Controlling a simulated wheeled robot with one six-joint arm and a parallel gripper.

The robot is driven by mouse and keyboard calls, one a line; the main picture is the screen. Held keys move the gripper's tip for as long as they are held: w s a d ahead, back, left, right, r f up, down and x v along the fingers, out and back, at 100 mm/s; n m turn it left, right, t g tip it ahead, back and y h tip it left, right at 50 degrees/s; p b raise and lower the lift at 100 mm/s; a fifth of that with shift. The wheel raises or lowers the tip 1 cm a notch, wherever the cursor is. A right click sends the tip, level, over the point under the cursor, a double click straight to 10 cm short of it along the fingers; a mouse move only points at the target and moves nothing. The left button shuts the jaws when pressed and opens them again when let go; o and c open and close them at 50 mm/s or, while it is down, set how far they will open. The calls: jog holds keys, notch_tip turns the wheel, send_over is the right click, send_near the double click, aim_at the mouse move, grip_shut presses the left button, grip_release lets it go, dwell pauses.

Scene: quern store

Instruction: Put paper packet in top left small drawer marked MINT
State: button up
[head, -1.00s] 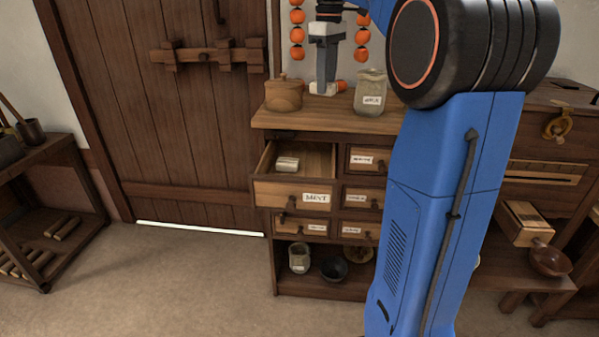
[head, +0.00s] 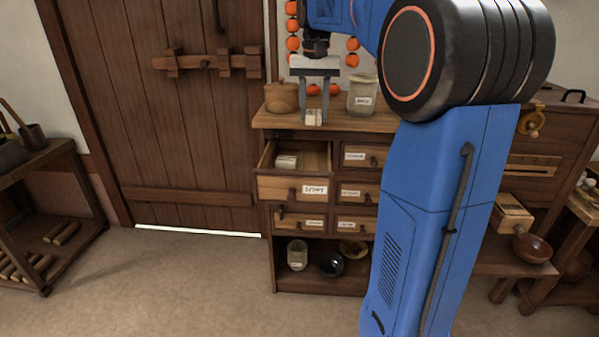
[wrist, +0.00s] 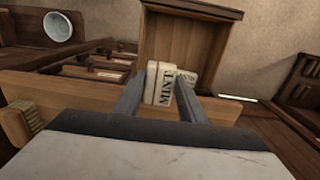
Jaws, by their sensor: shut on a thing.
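My gripper (head: 313,119) is shut on a pale paper packet (head: 314,116) and holds it above the cabinet's open top left drawer, near the counter's front edge. In the wrist view the packet (wrist: 159,83) sits between the two fingers and reads MINT. The top left drawer (head: 268,187) is pulled out, and its front label is blurred in the head view. Another pale packet (head: 287,161) lies inside the drawer. It shows partly hidden behind the held packet in the wrist view (wrist: 187,77).
The other small drawers (head: 366,157) are shut. A jar (head: 297,255) and a dark bowl (head: 331,264) sit on the shelf below.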

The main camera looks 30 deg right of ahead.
notch_tip(320, 180, down, 18)
jog(key=shift+r, duration=0.1)
dwell(0.5)
jog(key=o, duration=0.7)
jog(key=shift+o, duration=0.2)
